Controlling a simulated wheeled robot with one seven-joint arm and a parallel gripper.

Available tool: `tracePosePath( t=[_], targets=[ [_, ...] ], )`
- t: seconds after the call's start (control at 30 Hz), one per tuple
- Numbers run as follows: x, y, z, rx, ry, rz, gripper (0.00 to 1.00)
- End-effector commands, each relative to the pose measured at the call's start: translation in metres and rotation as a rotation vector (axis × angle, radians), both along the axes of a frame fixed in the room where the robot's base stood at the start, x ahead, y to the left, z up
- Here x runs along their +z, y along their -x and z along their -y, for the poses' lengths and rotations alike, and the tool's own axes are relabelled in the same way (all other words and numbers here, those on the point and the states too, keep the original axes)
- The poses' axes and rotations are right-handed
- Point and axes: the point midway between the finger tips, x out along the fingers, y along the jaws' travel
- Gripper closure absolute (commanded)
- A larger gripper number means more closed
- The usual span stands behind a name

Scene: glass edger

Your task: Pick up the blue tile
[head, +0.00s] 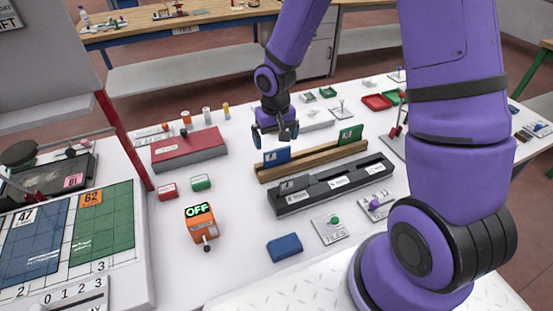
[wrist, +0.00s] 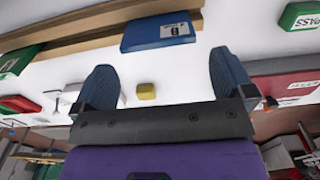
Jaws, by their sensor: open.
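The blue tile (head: 277,157) with a small white label stands upright at the left end of the wooden rack (head: 318,161). A green tile (head: 350,134) stands at the rack's other end. My gripper (head: 275,137) is open and empty, above and just behind the blue tile. In the wrist view, the blue tile (wrist: 160,33) lies beyond the open fingertips (wrist: 165,75), roughly centred between them and apart from both. The wooden rack (wrist: 75,38) and green tile (wrist: 18,60) also show there. The tile's lower edge is hidden in the rack.
A dark slotted holder (head: 332,188) stands in front of the rack. A red box (head: 189,149) is to the left. A blue block (head: 284,247), an orange OFF device (head: 201,230) and a plate marked TILES (head: 332,229) stand nearer. A yellow block (wrist: 146,91) shows between the fingers.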

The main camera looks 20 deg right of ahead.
Motion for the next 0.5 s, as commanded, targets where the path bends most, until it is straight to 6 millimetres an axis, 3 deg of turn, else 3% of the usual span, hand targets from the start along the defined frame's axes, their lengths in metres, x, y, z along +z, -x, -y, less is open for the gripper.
tracePosePath(
  t=[0.1,0.37,0.5],
  targets=[
    [-0.015,0.0,0.0,0.001,0.001,-0.002,0.0],
    [-0.032,0.002,0.001,0.002,0.001,-0.001,0.0],
    [-0.051,0.005,0.002,0.002,0.001,-0.004,0.0]
  ],
)
